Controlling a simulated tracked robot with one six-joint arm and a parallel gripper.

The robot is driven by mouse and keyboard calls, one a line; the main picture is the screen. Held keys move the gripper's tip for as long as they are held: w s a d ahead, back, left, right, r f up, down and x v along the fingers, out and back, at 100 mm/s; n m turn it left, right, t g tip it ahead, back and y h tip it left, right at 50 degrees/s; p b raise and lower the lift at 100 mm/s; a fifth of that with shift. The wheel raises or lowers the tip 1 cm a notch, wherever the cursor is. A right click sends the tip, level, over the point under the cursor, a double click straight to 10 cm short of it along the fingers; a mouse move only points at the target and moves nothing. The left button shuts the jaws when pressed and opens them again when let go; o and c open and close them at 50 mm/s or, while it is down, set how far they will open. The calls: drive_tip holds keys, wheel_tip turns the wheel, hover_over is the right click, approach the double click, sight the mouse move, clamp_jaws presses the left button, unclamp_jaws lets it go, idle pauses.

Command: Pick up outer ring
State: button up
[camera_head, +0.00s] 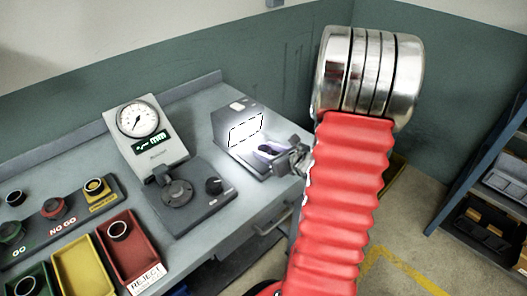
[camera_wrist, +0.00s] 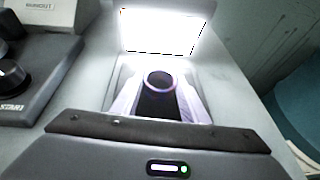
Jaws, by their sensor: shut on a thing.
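My gripper (camera_head: 270,151) is at the lit inspection box (camera_head: 226,127), reaching in over its front plate from the right. In the wrist view its two pale fingers (camera_wrist: 160,92) stand on either side of a small dark ring (camera_wrist: 146,80), the outer ring, and are shut on it. The ring's rim shows a purple sheen in front of the bright white panel (camera_wrist: 160,32). In the head view the ring is small and partly hidden by the gripper. I cannot tell whether its underside touches the plate.
A dial gauge (camera_head: 138,118) and a gauging base with a knob (camera_head: 214,186) stand left of the box. The red reject bin (camera_head: 131,262) and the green bin (camera_head: 17,277) hold rings; the yellow bin (camera_head: 82,271) looks empty.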

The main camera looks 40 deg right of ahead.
drive_tip(key=shift+c, duration=1.2)
drive_tip(key=shift+r, duration=0.15)
wheel_tip(320, 180, up, 10)
